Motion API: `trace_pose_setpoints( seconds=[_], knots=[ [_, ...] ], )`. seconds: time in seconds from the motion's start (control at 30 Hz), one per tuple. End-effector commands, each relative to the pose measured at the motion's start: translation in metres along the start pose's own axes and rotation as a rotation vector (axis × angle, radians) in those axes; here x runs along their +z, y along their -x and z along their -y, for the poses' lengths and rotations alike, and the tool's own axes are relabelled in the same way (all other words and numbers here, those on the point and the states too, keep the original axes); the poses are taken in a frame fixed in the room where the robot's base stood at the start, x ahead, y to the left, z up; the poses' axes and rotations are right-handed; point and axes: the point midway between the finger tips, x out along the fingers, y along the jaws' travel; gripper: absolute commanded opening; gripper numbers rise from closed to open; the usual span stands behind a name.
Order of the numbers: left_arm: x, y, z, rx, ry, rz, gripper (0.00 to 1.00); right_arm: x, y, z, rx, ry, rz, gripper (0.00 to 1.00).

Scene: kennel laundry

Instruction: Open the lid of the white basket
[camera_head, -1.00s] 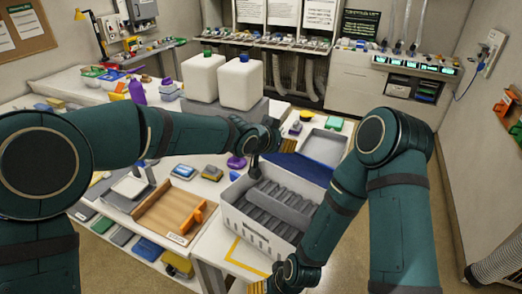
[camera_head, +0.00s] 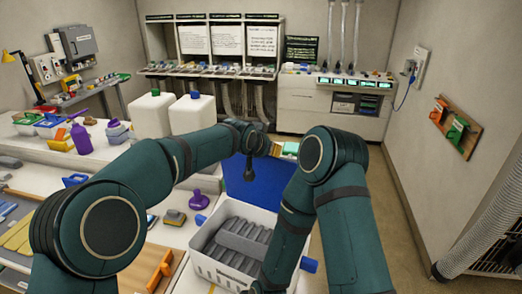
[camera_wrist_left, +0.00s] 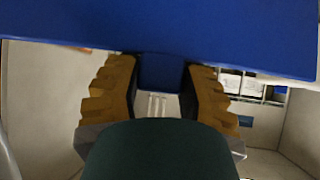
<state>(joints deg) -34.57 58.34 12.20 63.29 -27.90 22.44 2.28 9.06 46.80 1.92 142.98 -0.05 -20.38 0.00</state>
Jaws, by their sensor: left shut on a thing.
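The white basket (camera_head: 205,262) stands on the table with its top uncovered and grey folded cloth-like contents (camera_head: 243,240) inside. Its blue lid (camera_head: 240,190) is raised at the basket's far side. My left gripper (camera_head: 249,172) is at the raised lid in the head view, its fingers small and dark there. In the left wrist view its ridged tan fingers (camera_wrist_left: 160,85) are on either side of a blue tab (camera_wrist_left: 161,70) on the lid (camera_wrist_left: 160,28). My right arm crosses the basket's right side; its gripper is below the picture's bottom edge.
Two white jugs (camera_head: 150,117) stand behind my left arm. A purple-based object (camera_head: 199,200) and a sponge-like block (camera_head: 174,217) lie left of the basket. A wooden tray (camera_head: 150,268) is at the near left. Open floor (camera_head: 415,215) lies to the right.

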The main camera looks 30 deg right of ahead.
Motion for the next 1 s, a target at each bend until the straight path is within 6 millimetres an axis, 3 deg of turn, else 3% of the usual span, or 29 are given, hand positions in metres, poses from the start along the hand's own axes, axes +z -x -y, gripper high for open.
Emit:
trace_pose_setpoints(
  seconds=[0.67, 0.7, 0.77, 1.0],
  knots=[
    [0.0012, -0.0084, -0.0027, 0.003, -0.001, 0.053, 0.00, -0.0005, 0.0036, 0.0016, 0.000, 0.001, 0.001, 0.78],
    [0.0014, -0.0085, -0.0027, 0.003, -0.001, 0.054, 0.50, -0.0004, 0.0036, 0.0016, 0.000, 0.001, 0.001, 0.78],
    [0.0016, -0.0086, -0.0026, 0.003, -0.001, 0.054, 0.71, -0.0004, 0.0035, 0.0016, 0.000, 0.001, 0.001, 0.78],
    [0.0008, -0.0082, -0.0019, 0.002, 0.000, 0.052, 0.73, -0.0004, 0.0036, 0.0016, 0.000, 0.001, 0.001, 0.78]
  ],
)
